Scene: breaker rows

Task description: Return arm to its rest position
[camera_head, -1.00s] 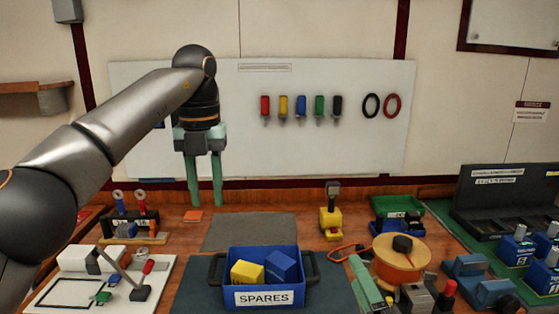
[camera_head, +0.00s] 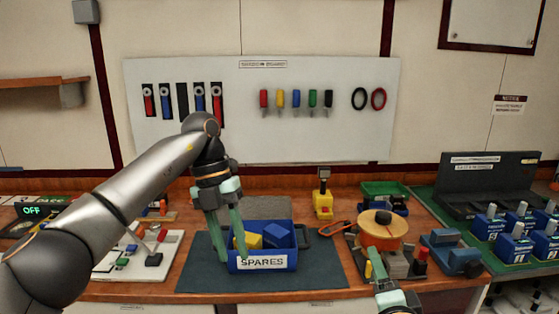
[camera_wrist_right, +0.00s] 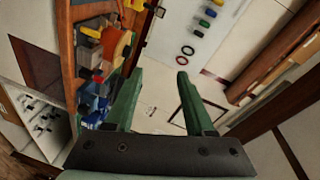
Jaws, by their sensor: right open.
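My left arm comes in from the left in the head view. Its left gripper (camera_head: 231,254) points down at the left end of the blue SPARES bin (camera_head: 262,262), its two green fingers apart. I cannot tell whether a finger touches the bin wall. The bin holds a yellow block (camera_head: 247,240) and a blue block (camera_head: 277,236). Part of my right gripper (camera_head: 388,290) shows at the lower edge of the head view. In the right wrist view its two green fingers (camera_wrist_right: 156,85) are spread, with nothing between them.
A cable spool (camera_head: 383,231) and a blue clamp-like tool (camera_head: 450,254) stand right of the bin. A black case (camera_head: 490,185) and blue breakers (camera_head: 515,245) are at far right. A white board (camera_head: 330,140) with tools hangs behind. The dark mat (camera_head: 320,275) has free room.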

